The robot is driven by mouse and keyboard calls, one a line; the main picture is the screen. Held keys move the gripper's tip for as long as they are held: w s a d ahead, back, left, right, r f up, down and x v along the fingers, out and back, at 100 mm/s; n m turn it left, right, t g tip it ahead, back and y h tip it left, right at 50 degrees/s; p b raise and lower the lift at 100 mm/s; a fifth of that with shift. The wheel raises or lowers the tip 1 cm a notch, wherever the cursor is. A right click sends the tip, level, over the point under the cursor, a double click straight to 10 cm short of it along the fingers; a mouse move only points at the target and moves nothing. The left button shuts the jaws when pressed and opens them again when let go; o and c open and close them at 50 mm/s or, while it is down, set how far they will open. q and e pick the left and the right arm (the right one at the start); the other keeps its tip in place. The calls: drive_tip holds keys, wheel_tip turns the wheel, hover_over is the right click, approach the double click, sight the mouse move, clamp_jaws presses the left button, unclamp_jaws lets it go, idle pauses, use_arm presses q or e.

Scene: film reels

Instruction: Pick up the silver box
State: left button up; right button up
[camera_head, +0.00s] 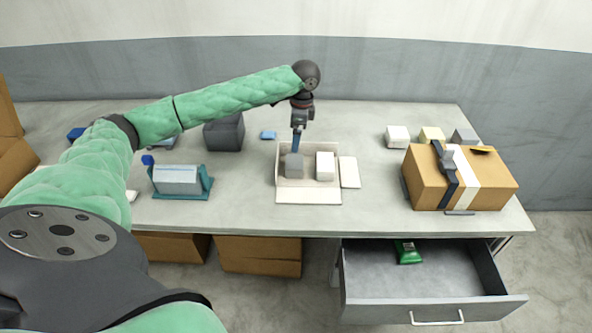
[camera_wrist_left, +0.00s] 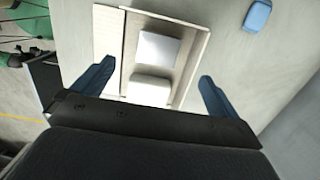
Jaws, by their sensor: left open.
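The silver box (camera_head: 294,166) stands in the left part of a shallow open carton (camera_head: 308,197) in the middle of the table. It also shows in the left wrist view as a pale square top (camera_wrist_left: 158,48). A white box (camera_head: 325,167) stands to its right; the left wrist view shows it too (camera_wrist_left: 149,90). My left gripper (camera_head: 296,148) points down just above and behind the silver box. In the left wrist view its blue fingers (camera_wrist_left: 155,88) are wide apart with nothing gripped between them. My right gripper is out of view.
A silver block in a teal holder (camera_head: 183,195) and a dark grey box (camera_head: 224,133) are at left. A small blue block (camera_head: 268,134) lies behind the carton. A taped cardboard box (camera_head: 425,180) is at right, above an open drawer (camera_head: 430,314) holding a green packet (camera_head: 407,253).

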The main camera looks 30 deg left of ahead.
use_arm(q)
drive_tip(key=b, duration=0.4)
hover_over(295, 161)
wheel_tip(295, 161, down, 4)
drive_tip(key=shift+d+f, duration=0.1)
drive_tip(key=shift+f+p, duration=0.15)
drive_tip(key=shift+p, duration=0.2)
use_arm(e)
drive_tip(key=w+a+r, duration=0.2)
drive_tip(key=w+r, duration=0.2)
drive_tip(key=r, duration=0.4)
use_arm(q)
drive_tip(key=shift+s+f+p, duration=0.15)
drive_tip(key=shift+f+p, duration=0.35)
drive_tip(key=shift+f, duration=0.7)
wheel_tip(295, 161, down, 4)
drive_tip(key=shift+p, duration=1.1)
drive_tip(key=shift+f, duration=0.5)
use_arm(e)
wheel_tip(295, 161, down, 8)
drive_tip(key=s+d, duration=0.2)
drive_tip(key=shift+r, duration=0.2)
use_arm(q)
drive_tip(key=shift+c, duration=0.2)
drive_tip(key=c, duration=1.1)
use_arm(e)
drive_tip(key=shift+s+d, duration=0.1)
